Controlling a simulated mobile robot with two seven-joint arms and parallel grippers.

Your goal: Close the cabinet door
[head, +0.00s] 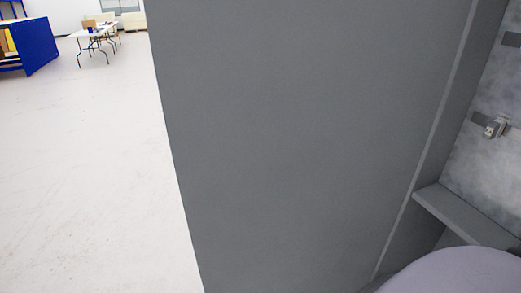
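A large flat dark grey panel (300,130) fills the middle of the head view and looks like the cabinet door, seen close up. Its left edge slants down from the top, with bare floor beyond it. A lighter vertical strip (428,150) runs along its right side. Right of that, part of the cabinet interior (480,175) shows, with a mottled grey surface and a grey ledge (465,217). The door appears to stand open. Neither of my grippers is in view, and no contact with the door can be seen.
A small metal fitting (496,126) sits on the mottled surface at right. A smooth pale purple rounded shape (455,275) covers the bottom right corner. Open pale floor (90,180) lies left. A blue rack (35,45) and white folding table (90,38) stand far back.

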